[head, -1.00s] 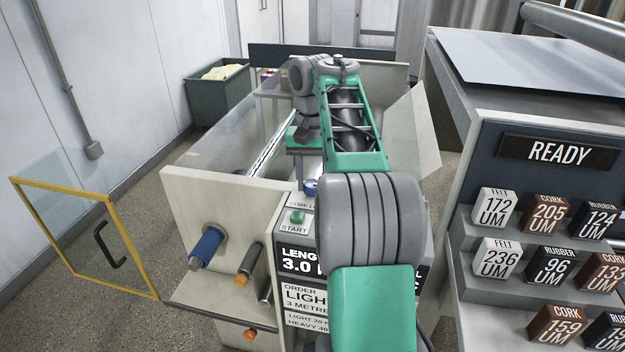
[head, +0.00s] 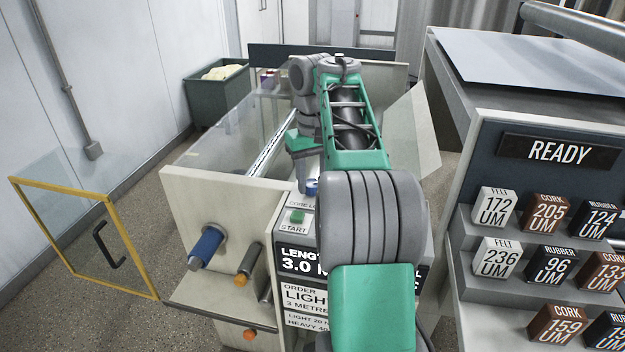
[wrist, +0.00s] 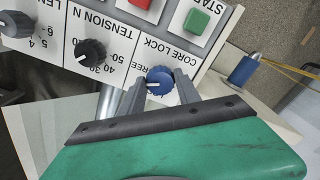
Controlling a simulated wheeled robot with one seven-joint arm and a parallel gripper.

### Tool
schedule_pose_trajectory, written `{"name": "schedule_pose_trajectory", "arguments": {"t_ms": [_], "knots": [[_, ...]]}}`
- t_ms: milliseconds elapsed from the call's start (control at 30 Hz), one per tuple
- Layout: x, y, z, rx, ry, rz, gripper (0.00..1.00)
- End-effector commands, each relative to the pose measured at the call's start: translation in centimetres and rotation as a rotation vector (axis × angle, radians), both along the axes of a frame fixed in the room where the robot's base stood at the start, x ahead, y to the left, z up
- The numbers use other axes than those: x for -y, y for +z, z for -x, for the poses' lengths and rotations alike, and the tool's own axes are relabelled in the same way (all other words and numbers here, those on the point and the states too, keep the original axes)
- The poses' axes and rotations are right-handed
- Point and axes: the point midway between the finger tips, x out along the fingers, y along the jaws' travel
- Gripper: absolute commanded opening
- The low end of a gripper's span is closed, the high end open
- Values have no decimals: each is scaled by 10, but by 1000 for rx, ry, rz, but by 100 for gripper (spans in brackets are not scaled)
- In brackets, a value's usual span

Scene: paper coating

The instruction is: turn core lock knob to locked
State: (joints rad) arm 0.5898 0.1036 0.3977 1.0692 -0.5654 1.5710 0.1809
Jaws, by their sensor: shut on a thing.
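The core lock knob (wrist: 160,81) is a round blue knob with a white pointer line, under the CORE LOCK label in the wrist view. In the head view the knob (head: 312,187) shows as a small blue spot below my wrist. My gripper (wrist: 160,88) has one finger on each side of the knob and is shut on it. The pointer line lies to the left, toward the partly covered word FREE. The locked marking is hidden behind my gripper.
The green START button (wrist: 196,22) and a red button sit beside the knob. A black TENSION knob (wrist: 90,53) is further left. A blue roll core (head: 207,246) sticks out of the machine's front. An open yellow-framed guard door (head: 82,238) stands at the left.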

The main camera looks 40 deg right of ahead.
Motion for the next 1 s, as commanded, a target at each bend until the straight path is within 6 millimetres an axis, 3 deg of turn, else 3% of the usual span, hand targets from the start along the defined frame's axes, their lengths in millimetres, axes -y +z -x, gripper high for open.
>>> {"name": "schedule_pose_trajectory", "arguments": {"t_ms": [1000], "knots": [[2, 0, -1, 0, 934, -1, 0]]}}
